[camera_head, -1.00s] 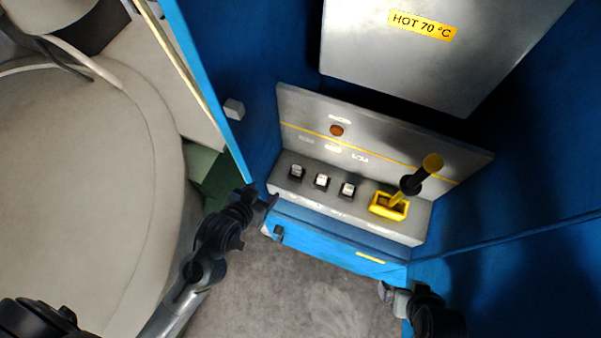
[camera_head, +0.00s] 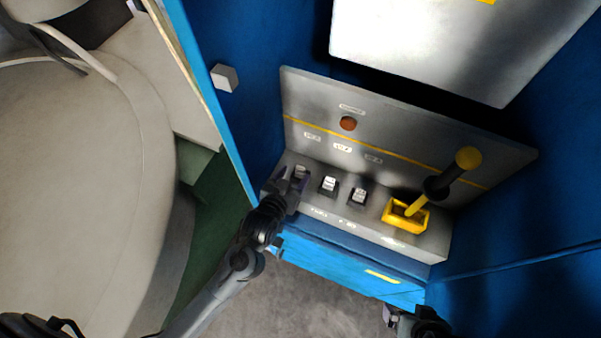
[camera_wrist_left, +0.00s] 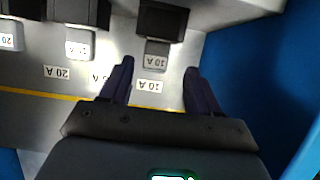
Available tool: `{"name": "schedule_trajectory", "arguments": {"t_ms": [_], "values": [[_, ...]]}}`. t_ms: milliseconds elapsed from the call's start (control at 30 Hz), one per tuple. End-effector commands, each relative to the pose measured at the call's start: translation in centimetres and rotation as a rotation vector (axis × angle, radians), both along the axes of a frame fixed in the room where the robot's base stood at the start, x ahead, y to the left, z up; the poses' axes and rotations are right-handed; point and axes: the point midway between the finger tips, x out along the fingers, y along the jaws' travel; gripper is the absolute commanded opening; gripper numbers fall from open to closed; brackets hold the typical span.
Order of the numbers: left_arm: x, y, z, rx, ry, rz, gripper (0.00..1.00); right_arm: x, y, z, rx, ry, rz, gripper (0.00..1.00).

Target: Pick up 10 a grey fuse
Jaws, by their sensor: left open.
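The grey 10 A fuse (camera_wrist_left: 156,61) sits in its dark holder in the left wrist view, its label upside down, between and just beyond the fingertips of my left gripper (camera_wrist_left: 158,68). In the head view this fuse (camera_head: 300,171) is the leftmost of three on the panel ledge, partly covered by my left gripper (camera_head: 293,182). My left gripper is open and empty; contact with the fuse cannot be told. My right gripper (camera_head: 391,315) is small at the bottom edge, its jaws unclear.
Two whiter fuses (camera_head: 329,184) (camera_head: 359,195) stand to the right. A black and yellow lever (camera_head: 437,187) rises from a yellow socket (camera_head: 404,216). Blue cabinet walls (camera_head: 232,120) close in the panel. A metal box (camera_head: 420,45) hangs above.

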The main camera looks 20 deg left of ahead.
Motion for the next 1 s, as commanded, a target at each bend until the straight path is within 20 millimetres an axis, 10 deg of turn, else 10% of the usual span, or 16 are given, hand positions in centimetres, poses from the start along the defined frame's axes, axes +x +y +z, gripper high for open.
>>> {"name": "schedule_trajectory", "arguments": {"t_ms": [900,1000], "values": [[5.6,-0.8,-2.0,0.0,0.002,-0.001,0.62,0.0,0.2,0.4,0.01,0.002,-0.006,1.0],[5.6,-0.8,-2.0,0.0,0.002,-0.001,0.49,0.0,0.2,0.3,0.009,0.001,-0.005,1.0]]}}
